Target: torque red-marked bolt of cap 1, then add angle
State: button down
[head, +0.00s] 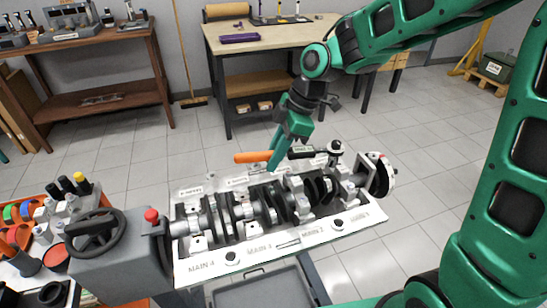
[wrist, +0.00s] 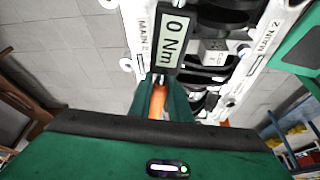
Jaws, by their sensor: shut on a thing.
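My gripper (head: 274,158) is shut on the torque wrench, on or beside its orange handle (head: 252,157). The wrench lies about level above the crankshaft (head: 262,205), its dark shaft and round head (head: 335,147) pointing right. The head is over the right part of the engine block (head: 205,268), near the MAIN 1 end. I cannot tell whether it sits on a bolt. In the wrist view the wrench display (wrist: 174,40) reads 0 Nm, and the orange handle (wrist: 158,102) shows between the green fingers. The red-marked bolt cannot be made out.
A grey machine with a handwheel (head: 95,232) and red knob (head: 151,215) stands at the block's left end. An orange tool cart (head: 100,200) is at far left. A workbench (head: 285,42) and a brown shelf (head: 90,47) stand behind. Open tiled floor lies between.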

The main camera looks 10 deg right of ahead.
jog(key=shift+w+d, duration=0.1)
jog(key=shift+w, duration=0.3)
jog(key=shift+w+m, duration=0.65)
jog(key=shift+m, duration=0.05)
jog(key=shift+w+d+t, duration=0.1)
jog(key=shift+w+t, duration=0.15)
jog(key=shift+t, duration=0.05)
dwell(0.5)
jog(key=shift+w+d+m+t, duration=0.25)
jog(key=shift+w+m, duration=0.5)
jog(key=shift+w, duration=0.15)
jog(key=shift+w+d+m+t, duration=0.2)
jog(key=shift+w+m+t, duration=0.05)
jog(key=shift+w+m, duration=0.55)
dwell(4.4)
